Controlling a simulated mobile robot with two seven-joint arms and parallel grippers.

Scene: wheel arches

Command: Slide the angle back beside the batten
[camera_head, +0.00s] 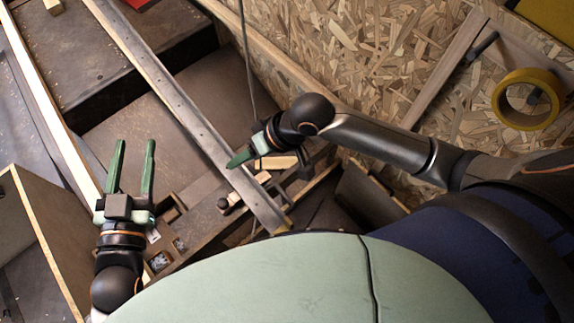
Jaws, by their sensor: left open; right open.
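A long, narrow metal strip with small holes, which looks like the angle (180,103), runs diagonally from the top left to the lower middle. A pale wooden strip (45,110) runs along the left side, and another wooden strip (262,50) runs along the foot of the board wall; I cannot tell which is the batten. My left gripper (134,160) is open and empty, its green fingers pointing up the picture between the left strip and the angle. My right gripper (238,160) is open, seen edge-on, with its green fingertip close to the angle's right side; contact is unclear.
A dark raised box (130,55) lies under the angle. Small blocks clutter the lower middle. A wooden-edged panel (40,225) stands at lower left.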

